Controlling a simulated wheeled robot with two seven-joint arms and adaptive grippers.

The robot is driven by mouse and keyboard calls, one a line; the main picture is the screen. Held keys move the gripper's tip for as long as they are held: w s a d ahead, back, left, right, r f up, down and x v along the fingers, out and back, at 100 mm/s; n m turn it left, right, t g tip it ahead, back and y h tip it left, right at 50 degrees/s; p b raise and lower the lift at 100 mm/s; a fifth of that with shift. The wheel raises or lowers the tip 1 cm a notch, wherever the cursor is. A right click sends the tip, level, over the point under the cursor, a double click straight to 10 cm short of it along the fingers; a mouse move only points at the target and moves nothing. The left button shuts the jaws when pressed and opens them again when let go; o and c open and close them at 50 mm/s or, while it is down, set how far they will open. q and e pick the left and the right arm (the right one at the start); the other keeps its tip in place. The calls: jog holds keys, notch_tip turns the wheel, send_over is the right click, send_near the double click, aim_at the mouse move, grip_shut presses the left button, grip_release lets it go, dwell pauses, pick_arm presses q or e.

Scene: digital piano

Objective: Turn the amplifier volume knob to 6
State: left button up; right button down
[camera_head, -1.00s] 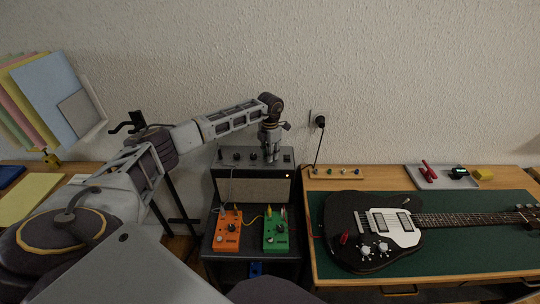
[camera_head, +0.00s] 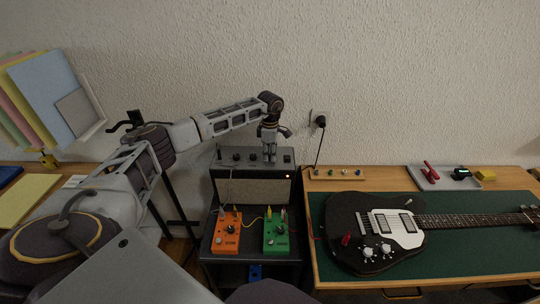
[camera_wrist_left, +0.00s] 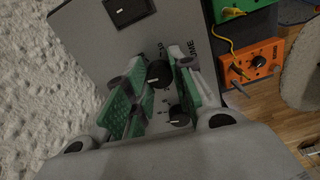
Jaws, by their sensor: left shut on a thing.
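The grey amplifier (camera_head: 252,190) stands on a dark stand below the wall, with a row of black knobs on its top panel. My left gripper (camera_head: 269,158) points down onto that panel, right of its middle. In the left wrist view, the green-padded fingers of my left gripper (camera_wrist_left: 158,70) are shut on a black knob (camera_wrist_left: 159,74) with a white pointer line. Letters ending in "UME" are printed beside this knob. The number at the pointer cannot be read. A second black knob (camera_wrist_left: 179,116) sits closer to the camera. My right gripper is not in view.
An orange pedal (camera_head: 227,233) and a green pedal (camera_head: 277,234) with cables sit below the amplifier. A black guitar (camera_head: 350,232) lies on a green mat on the desk at right. A black rocker switch (camera_wrist_left: 127,11) is on the amplifier panel.

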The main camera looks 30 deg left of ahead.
pick_arm(q)
jog(key=shift+w+r+m, duration=0.1)
jog(key=shift+m, duration=0.7)
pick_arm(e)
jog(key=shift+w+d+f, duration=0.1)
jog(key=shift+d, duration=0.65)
pick_arm(q)
jog(key=o, duration=0.7)
jog(key=shift+o, duration=1.8)
jog(key=shift+r, duration=0.8)
notch_tip(320, 180, up, 10)
jog(key=shift+r, duration=0.15)
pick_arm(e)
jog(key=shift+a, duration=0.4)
